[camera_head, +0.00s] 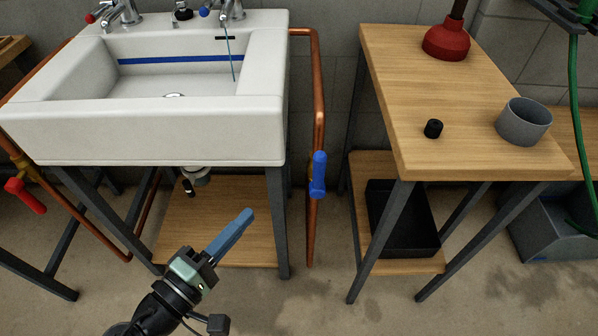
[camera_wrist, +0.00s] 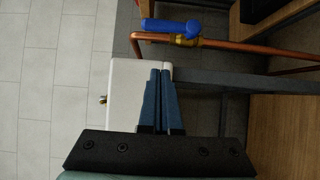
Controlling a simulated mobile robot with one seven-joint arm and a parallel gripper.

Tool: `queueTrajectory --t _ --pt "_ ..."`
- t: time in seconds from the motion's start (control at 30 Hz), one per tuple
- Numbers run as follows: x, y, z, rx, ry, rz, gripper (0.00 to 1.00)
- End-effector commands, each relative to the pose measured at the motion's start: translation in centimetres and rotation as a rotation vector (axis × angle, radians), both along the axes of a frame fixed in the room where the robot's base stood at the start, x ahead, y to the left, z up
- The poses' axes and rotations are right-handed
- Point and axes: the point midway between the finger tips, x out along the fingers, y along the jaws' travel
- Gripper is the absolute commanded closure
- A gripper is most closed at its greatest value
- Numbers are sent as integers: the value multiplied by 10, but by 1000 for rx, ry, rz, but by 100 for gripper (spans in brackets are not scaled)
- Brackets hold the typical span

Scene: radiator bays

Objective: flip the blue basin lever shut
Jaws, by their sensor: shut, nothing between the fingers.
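The blue basin lever (camera_head: 318,175) sits on a vertical copper pipe (camera_head: 319,100) just right of the white basin (camera_head: 160,133). The lever lies along the pipe, roughly parallel to it. In the wrist view the lever (camera_wrist: 172,27) also runs alongside the pipe (camera_wrist: 240,45), with a brass valve body at its right end. My gripper (camera_head: 247,215) is shut and empty, its blue fingers pointing up and right, to the left of and lower than the lever in the head view. In the wrist view the fingertips (camera_wrist: 162,70) are apart from the lever.
A red lever (camera_head: 25,195) is on the pipe left of the basin. A wooden bench (camera_head: 450,100) on the right bears a red plunger (camera_head: 446,40), a black cap (camera_head: 433,128) and a grey cup (camera_head: 524,122). Dark basin-stand legs (camera_head: 278,225) stand near my gripper.

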Motion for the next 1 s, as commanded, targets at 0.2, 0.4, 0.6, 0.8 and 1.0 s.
queueTrajectory --t 0.2,0.4,0.6,0.8,1.0 --pt "-1 0 0 -7 -2 -2 100" --pt "3 -2 0 -5 -2 -2 100" --pt "26 -19 -1 -3 -4 -5 100" --pt "63 -43 -1 -2 -5 -5 100" --pt "86 -70 -1 -3 -3 -4 100"
